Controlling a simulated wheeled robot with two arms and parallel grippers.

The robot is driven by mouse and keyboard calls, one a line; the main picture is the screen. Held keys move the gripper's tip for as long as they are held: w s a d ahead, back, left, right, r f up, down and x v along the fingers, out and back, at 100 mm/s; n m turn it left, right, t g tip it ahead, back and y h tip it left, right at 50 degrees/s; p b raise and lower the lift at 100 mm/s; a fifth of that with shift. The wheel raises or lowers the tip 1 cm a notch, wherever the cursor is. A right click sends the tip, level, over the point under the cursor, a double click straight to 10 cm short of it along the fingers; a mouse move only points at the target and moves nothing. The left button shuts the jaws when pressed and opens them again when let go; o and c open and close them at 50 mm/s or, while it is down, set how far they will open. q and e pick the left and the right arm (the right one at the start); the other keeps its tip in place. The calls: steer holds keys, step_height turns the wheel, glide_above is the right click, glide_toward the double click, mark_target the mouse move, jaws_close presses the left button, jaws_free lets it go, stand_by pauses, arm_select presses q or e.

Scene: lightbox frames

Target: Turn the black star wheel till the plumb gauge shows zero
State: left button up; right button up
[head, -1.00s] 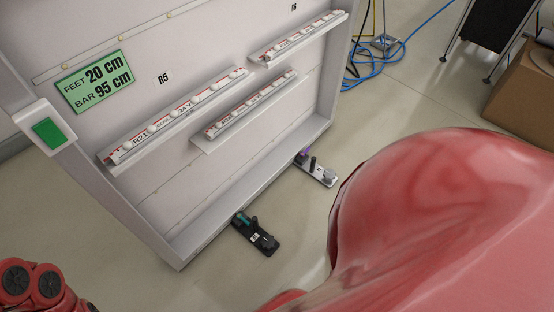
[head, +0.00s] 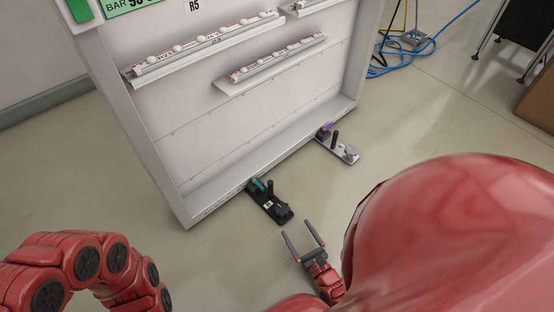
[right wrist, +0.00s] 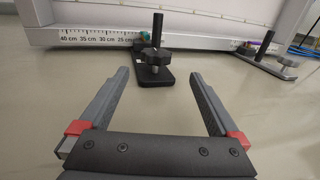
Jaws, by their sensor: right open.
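The black star wheel (head: 282,208) sits at the near end of a black foot (head: 262,200) that sticks out from under the white panel frame (head: 290,150). In the right wrist view the star wheel (right wrist: 155,57) lies ahead, in line with the gap between my fingers, with a black post behind it. My right gripper (head: 296,229) is open and empty, low over the floor, a short way in front of the wheel and apart from it. My left arm (head: 85,265) shows at lower left; its gripper is out of view. I cannot make out the plumb gauge.
A second foot (head: 338,150), pale with a grey wheel and a purple part, stands farther right. A centimetre scale (right wrist: 95,40) runs along the panel's lower edge. Blue cable (head: 425,50) lies at the back right. The floor before the black foot is clear.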

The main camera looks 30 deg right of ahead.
mark_target(278, 203)
steer(key=w+b, duration=0.4)
steer(key=w, duration=0.9)
steer(key=shift+d, duration=0.15)
steer(key=shift+w+d, duration=0.25)
steer(key=shift+w, duration=0.3)
arm_select(q)
steer(key=f+g, duration=0.1)
steer(key=f+g+h, duration=0.1)
steer(key=g, duration=0.1)
steer(key=d+f+g+h, duration=0.1)
steer(key=f+g, duration=0.1)
steer(key=shift+s, duration=0.35)
arm_select(e)
steer(key=shift+s, duration=0.1)
steer(key=c, duration=1.4)
steer(key=shift+o, duration=0.2)
steer(key=shift+y, duration=0.3)
